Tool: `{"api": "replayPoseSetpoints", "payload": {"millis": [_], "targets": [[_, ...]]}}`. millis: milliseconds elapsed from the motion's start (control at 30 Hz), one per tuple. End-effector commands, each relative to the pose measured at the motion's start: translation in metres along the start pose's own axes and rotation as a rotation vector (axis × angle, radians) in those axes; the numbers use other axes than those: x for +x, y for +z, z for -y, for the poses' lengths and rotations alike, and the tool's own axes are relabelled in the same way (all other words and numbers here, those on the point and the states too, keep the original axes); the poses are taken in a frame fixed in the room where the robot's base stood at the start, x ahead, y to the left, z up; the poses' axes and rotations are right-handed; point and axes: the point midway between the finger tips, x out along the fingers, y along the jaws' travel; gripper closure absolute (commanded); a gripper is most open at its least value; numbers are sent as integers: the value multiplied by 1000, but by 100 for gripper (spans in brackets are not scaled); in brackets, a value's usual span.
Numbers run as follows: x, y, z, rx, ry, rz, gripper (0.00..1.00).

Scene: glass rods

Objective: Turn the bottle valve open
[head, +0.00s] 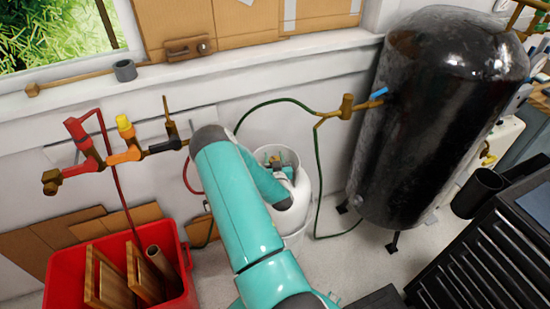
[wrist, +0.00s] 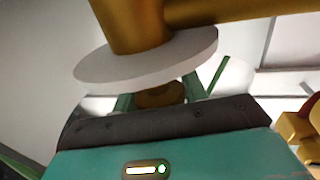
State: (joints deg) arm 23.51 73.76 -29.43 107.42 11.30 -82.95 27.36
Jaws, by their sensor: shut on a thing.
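The white gas bottle (head: 302,192) stands on the floor by the wall in the head view, partly behind my teal arm. Its top has a round white collar with small teal and brass parts inside, too small to make out. In the wrist view my gripper (wrist: 160,94) has its two green fingers on either side of a brass-brown knob (wrist: 158,98), shut on it. A pale disc (wrist: 150,58) and a thick brass body (wrist: 130,25) sit just above the knob and hide part of the grip. I cannot tell how far the knob is turned.
A big black tank (head: 430,120) stands right of the bottle, with a brass fitting and green hose (head: 317,165) between them. Brass wall piping with a red valve (head: 82,135) is at left, above a red bin (head: 120,275). A black tool cabinet (head: 490,260) fills the lower right.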

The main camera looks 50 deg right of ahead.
Motion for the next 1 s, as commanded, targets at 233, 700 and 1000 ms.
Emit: {"api": "replayPoseSetpoints", "payload": {"millis": [233, 700, 1000], "targets": [[0, 0, 1, 0, -135, -1, 80], [0, 0, 4, -1, -205, 0, 80], [0, 0, 4, -1, -204, 0, 35]]}}
